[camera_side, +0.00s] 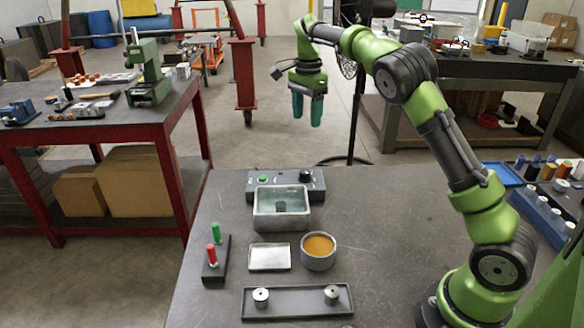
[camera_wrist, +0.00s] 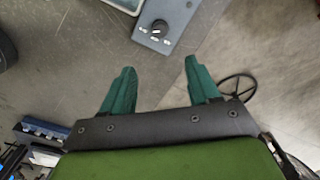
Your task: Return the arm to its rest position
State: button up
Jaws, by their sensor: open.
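My gripper (camera_side: 307,108) hangs in the air beyond the far edge of the grey work table, with its teal fingers pointing down. In the wrist view its two fingers (camera_wrist: 158,88) stand well apart with nothing between them. My green and black arm reaches up from the table's right side and bends over to the left.
On the table (camera_side: 390,225) stand a control box (camera_side: 318,184), a metal basin (camera_side: 281,222), a white tray (camera_side: 270,257), a cup of amber liquid (camera_side: 318,246), a long tray (camera_side: 285,312) with two metal knobs, and a holder (camera_side: 214,271) with red and green handles.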

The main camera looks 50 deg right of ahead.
dwell(0.3)
jog(key=s+a+n+t, duration=0.2)
jog(key=s+a+n, duration=0.3)
jog(key=s, duration=0.4)
jog(key=s+a+r+n+t+y, duration=0.1)
jog(key=s+a+n+t, duration=0.1)
jog(key=s+a+n, duration=0.3)
jog(key=s+a+r+n+t+y, duration=0.1)
jog(key=s+a+n+t, duration=0.2)
jog(key=s, duration=1)
jog(key=a+n, duration=0.2)
jog(key=a, duration=0.1)
jog(key=shift+a+r+n, duration=0.2)
jog(key=shift+a+n, duration=0.05)
jog(key=shift+n, duration=0.05)
